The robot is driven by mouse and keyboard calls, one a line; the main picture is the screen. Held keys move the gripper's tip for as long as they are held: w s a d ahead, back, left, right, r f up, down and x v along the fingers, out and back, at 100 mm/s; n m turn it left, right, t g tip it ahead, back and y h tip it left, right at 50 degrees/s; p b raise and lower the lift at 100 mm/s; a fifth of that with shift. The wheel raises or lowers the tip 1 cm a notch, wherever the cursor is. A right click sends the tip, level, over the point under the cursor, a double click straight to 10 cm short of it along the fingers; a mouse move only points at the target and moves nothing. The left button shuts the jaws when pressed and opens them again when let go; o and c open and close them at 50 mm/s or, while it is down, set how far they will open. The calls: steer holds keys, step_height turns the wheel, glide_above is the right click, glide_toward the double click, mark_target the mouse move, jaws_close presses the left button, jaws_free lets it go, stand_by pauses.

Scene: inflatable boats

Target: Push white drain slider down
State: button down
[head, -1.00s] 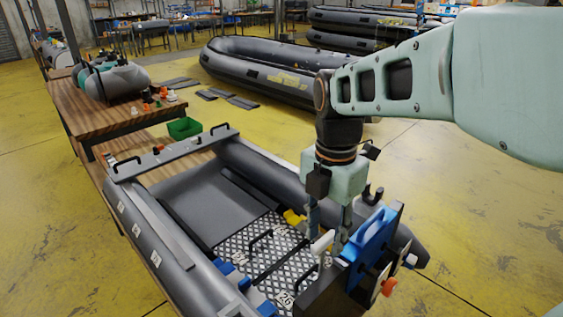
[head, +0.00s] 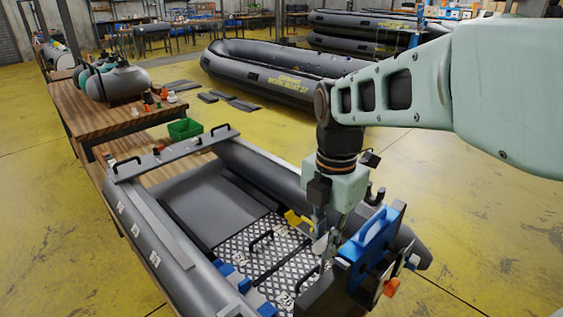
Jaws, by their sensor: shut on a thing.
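The white drain slider (head: 319,248) shows as a small pale piece on the inner side of the dark transom board (head: 325,290) of the grey inflatable boat. My gripper (head: 325,238) points down at it from above, with its fingers drawn together. It is shut on the slider, as far as this small view shows. The fingers hide part of the slider, so how far down it sits cannot be told.
A blue plate (head: 370,238) stands on the transom just right of my fingers, with an orange knob (head: 391,287) outside. Yellow (head: 294,218) and blue blocks and a black handle lie on the checkered floor (head: 250,265). The grey side tube (head: 270,172) runs behind.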

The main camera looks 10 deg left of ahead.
mark_target(324, 258)
steer(key=shift+f, duration=0.2)
steer(key=shift+d+f+b, duration=0.1)
steer(key=shift+f+b, duration=1.5)
steer(key=shift+f, duration=0.7)
steer(key=c, duration=1.8)
jaws_free()
steer(key=shift+r, duration=0.1)
steer(key=shift+r, duration=0.15)
step_height(324, 258, up, 7)
steer(key=p, duration=0.6)
steer(key=shift+p, duration=0.3)
steer(key=shift+s, duration=0.1)
